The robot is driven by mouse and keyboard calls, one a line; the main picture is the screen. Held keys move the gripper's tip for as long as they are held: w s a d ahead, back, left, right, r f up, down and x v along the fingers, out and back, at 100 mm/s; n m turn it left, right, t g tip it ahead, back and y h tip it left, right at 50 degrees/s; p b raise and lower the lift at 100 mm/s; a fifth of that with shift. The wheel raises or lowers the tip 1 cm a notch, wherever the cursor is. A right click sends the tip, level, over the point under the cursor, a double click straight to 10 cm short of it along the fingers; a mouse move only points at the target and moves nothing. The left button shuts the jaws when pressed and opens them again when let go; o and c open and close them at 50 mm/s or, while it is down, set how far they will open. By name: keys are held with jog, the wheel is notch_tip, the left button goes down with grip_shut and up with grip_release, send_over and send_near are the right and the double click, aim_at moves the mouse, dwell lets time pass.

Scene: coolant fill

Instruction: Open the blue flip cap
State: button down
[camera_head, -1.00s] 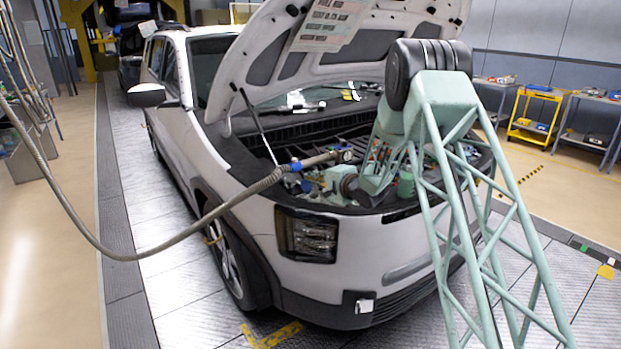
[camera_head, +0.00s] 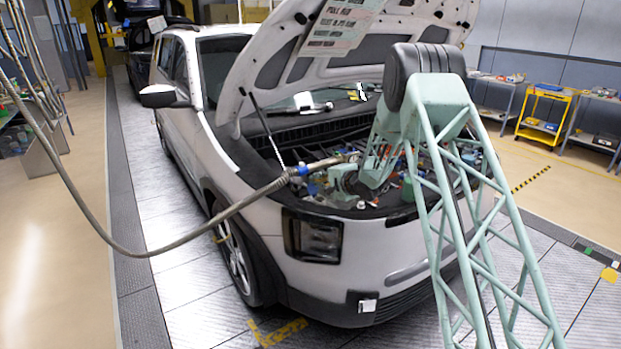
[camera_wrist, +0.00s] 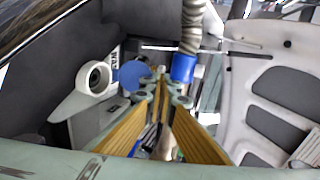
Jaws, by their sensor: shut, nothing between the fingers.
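In the wrist view, the blue flip cap (camera_wrist: 133,74) is a round blue disc standing to the right of a white filler neck (camera_wrist: 95,79). The neck's round mouth faces me, and the cap does not cover it. The neck belongs to a pale tank (camera_wrist: 88,122). My gripper (camera_wrist: 158,88) is shut and empty, its long yellow-brown finger pads running forward. Its tips are close to the right of the cap; whether they touch it I cannot tell. In the head view, cap and fingertips are too small or hidden in the engine bay.
A hose (camera_head: 225,212) with a blue collar (camera_head: 300,170) reaches into the engine bay from the left. In the wrist view its collar (camera_wrist: 183,68) is just beyond my fingertips. The raised hood (camera_head: 330,45) stands over the bay and shows at right in the wrist view.

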jog(key=shift+w+r, duration=0.1)
jog(key=shift+r, duration=0.05)
jog(key=shift+w+a+p, duration=0.25)
jog(key=shift+w+p, duration=0.1)
jog(key=shift+p, duration=0.5)
jog(key=shift+s+d+f, duration=0.2)
jog(key=shift+s, duration=0.1)
jog(key=shift+s+d, duration=0.15)
jog(key=shift+s, duration=0.15)
jog(key=shift+s+f, duration=0.1)
jog(key=shift+s+d, duration=0.1)
jog(key=s+d+r+p, duration=0.3)
jog(key=s+d+r, duration=0.2)
jog(key=s+r, duration=0.3)
jog(key=shift+s+d, duration=0.2)
jog(key=shift+s, duration=0.75)
